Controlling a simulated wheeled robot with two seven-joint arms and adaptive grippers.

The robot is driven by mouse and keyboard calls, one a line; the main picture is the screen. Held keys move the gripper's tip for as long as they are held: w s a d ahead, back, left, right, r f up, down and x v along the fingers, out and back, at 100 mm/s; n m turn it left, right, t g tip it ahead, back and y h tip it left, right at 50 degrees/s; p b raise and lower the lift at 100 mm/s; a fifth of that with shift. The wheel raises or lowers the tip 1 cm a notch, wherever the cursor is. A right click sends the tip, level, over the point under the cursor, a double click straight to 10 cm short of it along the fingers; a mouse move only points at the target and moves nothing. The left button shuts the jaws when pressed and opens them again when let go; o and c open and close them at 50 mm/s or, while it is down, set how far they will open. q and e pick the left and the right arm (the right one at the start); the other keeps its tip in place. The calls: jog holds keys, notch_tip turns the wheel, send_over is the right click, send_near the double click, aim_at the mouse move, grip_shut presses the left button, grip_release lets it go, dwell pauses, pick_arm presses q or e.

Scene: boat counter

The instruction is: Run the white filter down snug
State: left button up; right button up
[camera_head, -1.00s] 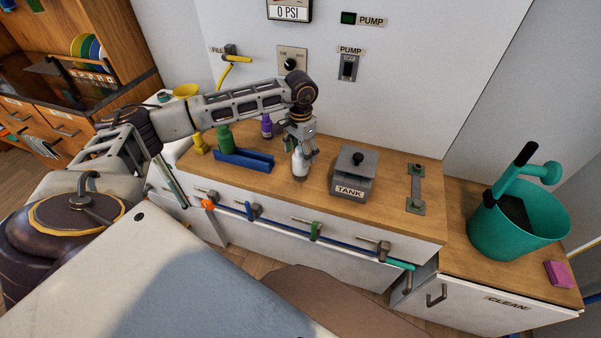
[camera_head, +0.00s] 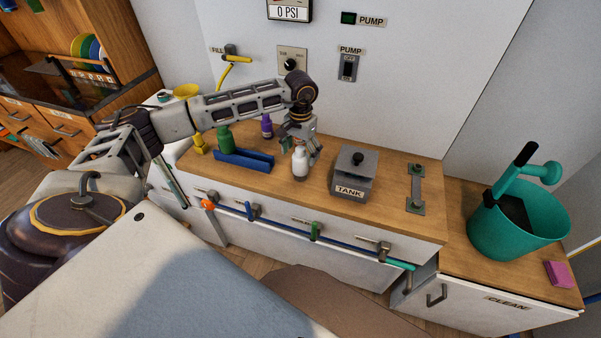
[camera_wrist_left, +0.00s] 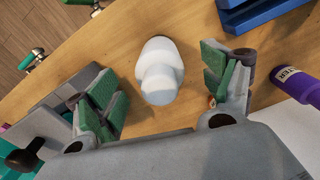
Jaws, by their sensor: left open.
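The white filter (camera_head: 300,163) stands upright on the wooden counter, left of the grey TANK block. In the left wrist view the white filter (camera_wrist_left: 160,72) is seen from above, between and a little beyond the green-padded fingers. My left gripper (camera_head: 302,142) is open, close behind the filter in the head view. In the left wrist view the left gripper (camera_wrist_left: 168,92) shows a gap on both sides of the filter, with no finger touching it. The filter's base and any thread are hidden. My right gripper is not in view.
The TANK block (camera_head: 355,173) with a black knob is right of the filter. A blue holder (camera_head: 243,160), a green bottle (camera_head: 225,138) and a purple bottle (camera_head: 267,127) are to the left. A metal bracket (camera_head: 416,188) lies farther right.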

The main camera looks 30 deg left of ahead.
pick_arm(q)
jog(key=shift+n, duration=4.3)
jog(key=c, duration=1.1)
jog(key=shift+m, duration=6.1)
